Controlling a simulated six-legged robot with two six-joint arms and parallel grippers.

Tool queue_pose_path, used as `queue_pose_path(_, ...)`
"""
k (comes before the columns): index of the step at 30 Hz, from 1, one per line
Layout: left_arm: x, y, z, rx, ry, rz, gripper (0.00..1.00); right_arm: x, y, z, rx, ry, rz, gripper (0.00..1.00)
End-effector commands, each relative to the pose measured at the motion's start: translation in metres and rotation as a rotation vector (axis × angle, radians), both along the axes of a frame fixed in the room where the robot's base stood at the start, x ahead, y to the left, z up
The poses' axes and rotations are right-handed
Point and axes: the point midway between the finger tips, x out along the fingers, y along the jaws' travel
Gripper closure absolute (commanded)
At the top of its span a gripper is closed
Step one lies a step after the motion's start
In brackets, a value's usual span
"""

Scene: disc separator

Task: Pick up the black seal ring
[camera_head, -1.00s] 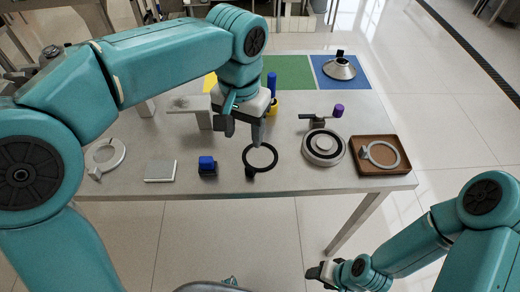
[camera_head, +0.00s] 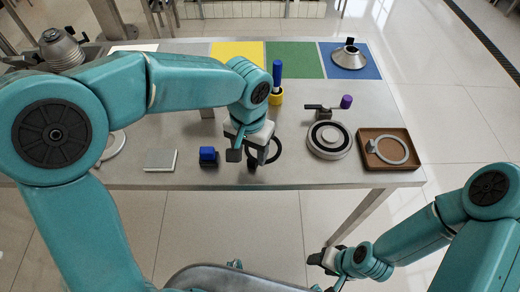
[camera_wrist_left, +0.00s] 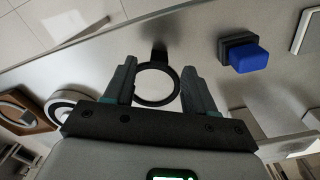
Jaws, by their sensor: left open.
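The black seal ring (camera_head: 278,150) lies on the grey table near its front edge, partly hidden behind my left gripper (camera_head: 249,157) in the head view. In the left wrist view the ring (camera_wrist_left: 158,104) shows whole, with a small dark block at its far rim. My left gripper (camera_wrist_left: 159,68) is open, its two fingers on either side of the ring in that view. Touching or the height gap cannot be told. My right gripper (camera_head: 325,261) is low in front of the table, away from the ring; its jaws are too small to read.
A blue-topped black block (camera_head: 208,157) and a pale square plate (camera_head: 160,160) lie left of the ring. A round grey disc unit (camera_head: 329,141) and a brown tray (camera_head: 372,160) holding a light ring stand right. A blue post in a yellow base (camera_head: 277,92) is behind.

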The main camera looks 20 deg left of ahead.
Motion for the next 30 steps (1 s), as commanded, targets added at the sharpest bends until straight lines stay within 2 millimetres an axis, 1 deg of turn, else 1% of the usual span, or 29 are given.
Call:
queue_pose_path(3,-0.003,0.001,-0.021,0.002,0.007,-0.002,0.45,0.0,0.0,0.001,0.0,-0.001,0.0,0.44)
queue_pose_path(6,-0.002,0.001,-0.036,0.002,0.005,-0.001,0.45,0.0,0.0,0.001,0.0,-0.001,0.0,0.44)
queue_pose_path(9,-0.001,0.001,-0.042,0.0,0.002,-0.001,0.45,0.0,0.0,0.001,0.0,-0.001,0.0,0.44)
queue_pose_path(15,-0.001,0.0,-0.043,-0.001,0.001,-0.001,0.45,0.0,0.0,0.001,0.0,-0.001,0.0,0.44)
queue_pose_path(16,-0.001,0.0,-0.043,-0.001,0.001,-0.001,0.48,0.0,0.0,0.001,0.0,-0.001,0.0,0.44)
queue_pose_path(17,-0.001,0.0,-0.043,0.0,0.001,-0.001,0.58,0.0,0.0,0.001,0.0,0.0,0.0,0.44)
queue_pose_path(18,-0.001,0.0,-0.043,0.0,0.001,-0.001,0.71,0.0,0.0,0.001,0.0,0.0,0.0,0.44)
queue_pose_path(21,-0.001,0.0,-0.043,0.0,0.001,-0.001,1.0,0.0,0.0,0.001,0.0,0.0,0.0,0.44)
queue_pose_path(30,-0.001,0.0,-0.042,0.0,0.001,-0.001,1.0,0.0,0.0,0.001,0.0,0.0,0.0,0.44)
